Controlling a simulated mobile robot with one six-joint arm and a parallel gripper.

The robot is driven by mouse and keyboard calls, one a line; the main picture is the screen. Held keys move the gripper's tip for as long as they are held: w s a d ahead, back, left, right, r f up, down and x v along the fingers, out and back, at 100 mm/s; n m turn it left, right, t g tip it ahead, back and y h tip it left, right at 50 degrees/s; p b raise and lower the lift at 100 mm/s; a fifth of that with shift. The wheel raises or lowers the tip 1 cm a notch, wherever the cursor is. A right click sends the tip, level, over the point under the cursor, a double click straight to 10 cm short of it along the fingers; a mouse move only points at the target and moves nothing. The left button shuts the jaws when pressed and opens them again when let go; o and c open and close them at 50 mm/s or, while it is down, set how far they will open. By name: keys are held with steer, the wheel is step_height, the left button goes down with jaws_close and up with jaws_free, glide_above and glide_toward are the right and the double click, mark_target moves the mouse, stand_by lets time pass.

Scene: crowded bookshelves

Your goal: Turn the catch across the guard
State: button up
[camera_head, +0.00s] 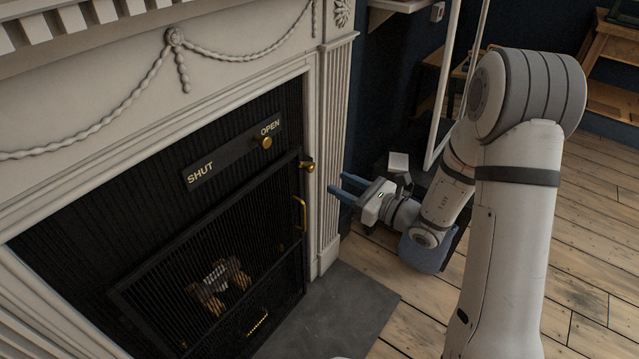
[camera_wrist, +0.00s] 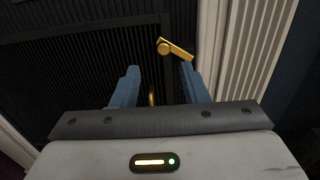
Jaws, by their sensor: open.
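The brass catch (camera_head: 307,167) sits at the upper right corner of the black barred guard (camera_head: 215,250). In the wrist view the catch (camera_wrist: 174,48) has a round pivot at its left, and its arm points right and slightly down, away from the guard (camera_wrist: 90,70). My gripper (camera_head: 339,185) has blue fingers, is open and empty, and is in front of the fireplace's right side, pointing left. In the wrist view the catch appears just beyond my gripper (camera_wrist: 160,68), its free end near the right fingertip. I cannot tell whether they touch.
A brass handle (camera_head: 301,213) is on the guard below the catch. A plate with "SHUT" and "OPEN" (camera_head: 230,155) carries a brass knob (camera_head: 266,142) at its OPEN end. The white fluted column (camera_head: 333,150) stands close right of the catch. A grey hearth (camera_head: 335,310) lies below.

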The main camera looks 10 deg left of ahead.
mark_target(312, 169)
steer(key=b+x, duration=0.1)
steer(key=x, duration=0.6)
steer(key=shift+w+a, duration=0.2)
steer(key=shift+c, duration=0.2)
